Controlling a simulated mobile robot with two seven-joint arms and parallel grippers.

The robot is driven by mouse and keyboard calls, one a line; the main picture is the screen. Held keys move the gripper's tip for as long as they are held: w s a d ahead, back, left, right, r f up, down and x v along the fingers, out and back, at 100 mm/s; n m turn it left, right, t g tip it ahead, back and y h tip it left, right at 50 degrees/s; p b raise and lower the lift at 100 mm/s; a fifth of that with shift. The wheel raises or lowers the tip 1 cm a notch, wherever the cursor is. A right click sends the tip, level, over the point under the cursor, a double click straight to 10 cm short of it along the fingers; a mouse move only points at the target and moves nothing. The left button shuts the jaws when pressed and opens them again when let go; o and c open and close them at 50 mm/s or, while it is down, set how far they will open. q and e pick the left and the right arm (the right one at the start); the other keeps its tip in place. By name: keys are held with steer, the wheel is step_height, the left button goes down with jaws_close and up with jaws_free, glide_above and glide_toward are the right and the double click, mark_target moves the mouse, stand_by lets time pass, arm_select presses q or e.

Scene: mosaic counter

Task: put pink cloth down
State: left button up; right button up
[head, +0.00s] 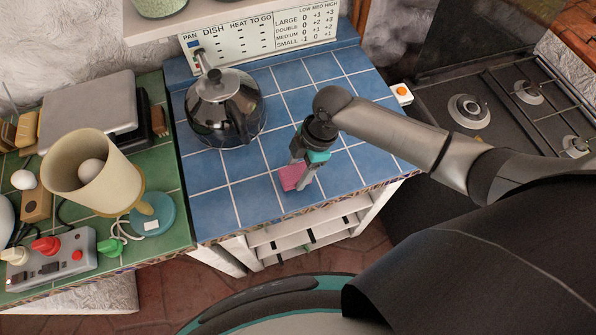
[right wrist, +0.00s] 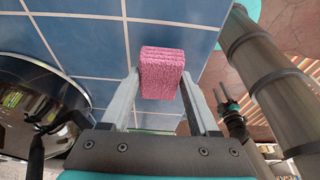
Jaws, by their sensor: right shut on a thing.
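The pink cloth (head: 292,177) is a small folded block at the blue tiled counter, near its front edge in the head view. My right gripper (head: 303,180) is over it, with its fingers on either side of the cloth. In the right wrist view the cloth (right wrist: 162,73) sits between the fingertips of the right gripper (right wrist: 162,85), which is shut on it. I cannot tell whether the cloth touches the tiles.
A shiny kettle (head: 222,112) stands on the blue counter (head: 240,200) left of the gripper; it also shows in the wrist view (right wrist: 35,105). Bare tiles lie around the cloth. A stove (head: 500,105) is at right.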

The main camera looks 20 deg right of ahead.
steer(key=shift+f, duration=0.8)
steer(key=shift+f, duration=0.15)
steer(key=o, duration=1.2)
steer(key=shift+d+r, duration=0.1)
steer(key=shift+r, duration=0.25)
steer(key=p+v, duration=0.1)
steer(key=v, duration=1)
steer(key=shift+d+r, duration=0.1)
steer(key=shift+r, duration=0.2)
